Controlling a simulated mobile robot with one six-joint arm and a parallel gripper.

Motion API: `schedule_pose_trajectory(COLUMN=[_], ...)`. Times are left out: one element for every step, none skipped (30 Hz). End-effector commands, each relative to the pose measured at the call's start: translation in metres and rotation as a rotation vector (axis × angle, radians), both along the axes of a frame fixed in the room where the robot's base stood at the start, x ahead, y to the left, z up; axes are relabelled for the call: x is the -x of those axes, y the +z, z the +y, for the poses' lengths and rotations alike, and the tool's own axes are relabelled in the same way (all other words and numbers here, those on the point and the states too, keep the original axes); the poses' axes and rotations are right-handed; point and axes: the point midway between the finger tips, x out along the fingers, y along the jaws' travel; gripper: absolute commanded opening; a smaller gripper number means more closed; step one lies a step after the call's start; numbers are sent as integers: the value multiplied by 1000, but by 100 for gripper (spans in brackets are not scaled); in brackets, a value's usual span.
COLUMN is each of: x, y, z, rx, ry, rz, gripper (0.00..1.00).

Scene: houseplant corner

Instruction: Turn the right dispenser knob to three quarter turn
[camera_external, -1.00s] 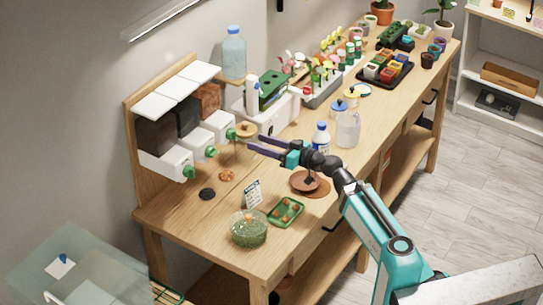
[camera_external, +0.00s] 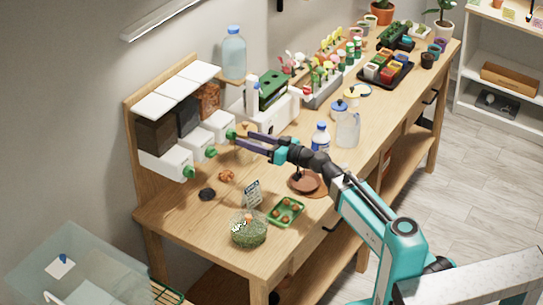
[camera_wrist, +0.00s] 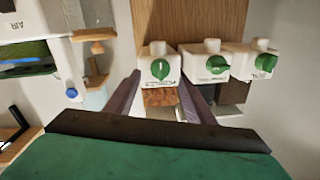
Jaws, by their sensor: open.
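The right dispenser (camera_external: 218,122) is a white box with a brown-filled hopper on the wooden back panel. Its green knob (camera_external: 231,134) faces the bench. In the wrist view the same knob (camera_wrist: 160,69) is the leftmost of three, with a pale mark that looks about upright. My gripper (camera_external: 238,141) is open, its dark purple fingers pointing at this knob. In the wrist view my gripper (camera_wrist: 159,78) has one fingertip on each side of the knob. I cannot tell whether the fingers touch it.
The middle dispenser knob (camera_external: 210,152) and the left one (camera_external: 190,172) are close by. A white machine with a green top (camera_external: 272,112) stands just right of my fingers. A blue-capped bottle (camera_external: 320,137) and a brown saucer (camera_external: 304,183) are near my wrist.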

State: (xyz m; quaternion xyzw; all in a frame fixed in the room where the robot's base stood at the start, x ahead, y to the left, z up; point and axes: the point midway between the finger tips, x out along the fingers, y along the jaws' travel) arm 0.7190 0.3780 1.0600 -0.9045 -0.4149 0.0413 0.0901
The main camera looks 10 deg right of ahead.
Motion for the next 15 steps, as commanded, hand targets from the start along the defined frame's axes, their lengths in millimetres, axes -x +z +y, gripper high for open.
schedule_pose_trajectory(x=[-6, -7, -10, -12, -14, -16, -18, -20, -22, -23, -25, -26, -27, -28, -29], y=[1, 1, 1, 1, 1, 1, 1, 1, 1, 1, 1, 0, 0, 0, 0], z=[5, 7, 10, 13, 15, 18, 20, 22, 24, 26, 28, 30, 31, 32, 33], rx=[0, 0, 0, -1, -1, -1, -1, -1, 0, 0, 0, -1, -1, -1, -1], ry=[1, 1, 1, 1, 1, 1, 1, 1, 1, 1, 1, 1, 1, 1, 1], rz=[1, 1, 1, 1, 1, 1, 1, 1, 0, 0, 0, 1, 1, 1, 1], gripper=[49, 49, 49, 49, 49, 49, 49, 49, 49, 49, 49, 49, 49, 49, 49])
